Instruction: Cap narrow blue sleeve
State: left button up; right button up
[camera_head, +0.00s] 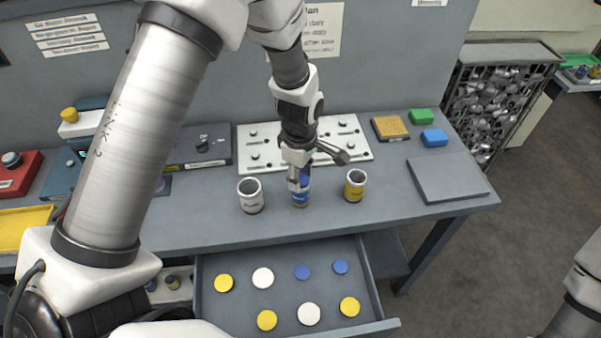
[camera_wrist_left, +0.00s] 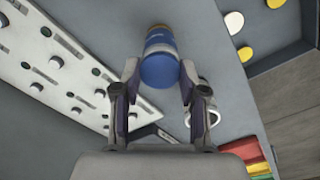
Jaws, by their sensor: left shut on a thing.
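My left gripper (camera_head: 300,178) is shut on the narrow blue sleeve (camera_head: 301,200), between the white and yellow cups on the bench. In the left wrist view the blue sleeve (camera_wrist_left: 159,70) sits between the two fingertips (camera_wrist_left: 159,78). It is about upright; I cannot tell whether its base touches the bench. Its top is hidden by the gripper in the head view. Two blue caps, one left (camera_head: 302,272) and one right (camera_head: 340,267), lie flat in the open drawer (camera_head: 236,312). My right gripper is out of view.
A white cup (camera_head: 250,195) and a yellow-banded cup (camera_head: 355,185) stand close on either side of the sleeve. White caps (camera_head: 263,277) and yellow caps (camera_head: 224,283) share the drawer. A white panel (camera_head: 355,143) with knobs lies behind. A grey plate (camera_head: 447,178) lies right.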

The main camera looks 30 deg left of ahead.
pick_arm(q)
jog(key=o, duration=0.9)
jog(key=shift+w, duration=0.1)
notch_tip(320, 180, up, 12)
jog(key=shift+f, duration=0.1)
